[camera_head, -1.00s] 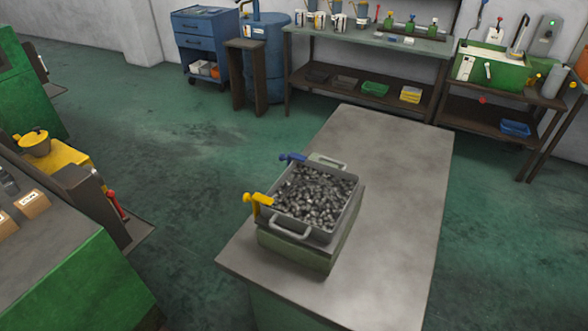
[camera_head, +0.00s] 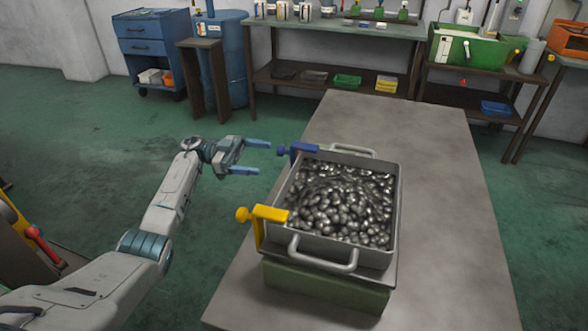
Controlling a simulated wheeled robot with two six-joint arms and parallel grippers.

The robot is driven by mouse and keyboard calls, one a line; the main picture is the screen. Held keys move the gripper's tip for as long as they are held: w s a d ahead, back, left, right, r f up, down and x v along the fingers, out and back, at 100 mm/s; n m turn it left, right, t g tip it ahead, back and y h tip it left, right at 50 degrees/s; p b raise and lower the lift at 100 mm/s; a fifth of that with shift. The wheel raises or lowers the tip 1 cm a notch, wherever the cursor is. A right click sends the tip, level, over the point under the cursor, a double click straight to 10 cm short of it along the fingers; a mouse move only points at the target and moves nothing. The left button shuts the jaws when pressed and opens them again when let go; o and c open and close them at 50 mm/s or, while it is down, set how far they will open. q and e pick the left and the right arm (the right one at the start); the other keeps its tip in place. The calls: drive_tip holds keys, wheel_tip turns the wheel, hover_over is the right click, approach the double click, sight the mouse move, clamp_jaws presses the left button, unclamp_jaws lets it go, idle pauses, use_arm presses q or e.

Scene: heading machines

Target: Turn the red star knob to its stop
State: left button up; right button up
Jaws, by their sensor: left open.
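My left gripper (camera_head: 263,158) is open and empty, with two blue fingers pointing right. It hovers left of a grey metal tray (camera_head: 281,234) full of shiny metal pieces, near the blue clamp (camera_head: 298,150) at the tray's far left corner. A yellow clamp (camera_head: 263,214) sits at the near left corner. I cannot make out a red star knob for certain. A small red part (camera_head: 463,83) shows below the green tank at the back right, too small to identify. A red-ended lever (camera_head: 36,232) shows at the left edge. My right gripper is not in view.
The tray stands on a green box (camera_head: 322,289) on a grey table (camera_head: 448,190), which is bare to the right and behind. A workbench (camera_head: 345,32) with bottles, a blue drum (camera_head: 222,60) and a blue drawer cabinet (camera_head: 152,45) line the back. Green floor is open at left.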

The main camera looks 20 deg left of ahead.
use_arm(q)
drive_tip(key=shift+m+g+y, duration=0.3)
drive_tip(key=shift+g+y, duration=0.1)
drive_tip(key=shift+g, duration=0.3)
drive_tip(key=d+p, duration=0.1)
drive_tip(key=d, duration=0.4)
drive_tip(key=d+r+p, duration=0.1)
drive_tip(key=d, duration=0.2)
drive_tip(key=shift+s+d+r+p, duration=0.1)
drive_tip(key=shift+s+d+p, duration=0.05)
drive_tip(key=shift+d+p, duration=0.15)
drive_tip(key=shift+d, duration=0.7)
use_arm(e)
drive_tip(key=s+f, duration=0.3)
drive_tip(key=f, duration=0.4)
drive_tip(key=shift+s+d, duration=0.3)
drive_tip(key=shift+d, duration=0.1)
use_arm(q)
drive_tip(key=c, duration=1)
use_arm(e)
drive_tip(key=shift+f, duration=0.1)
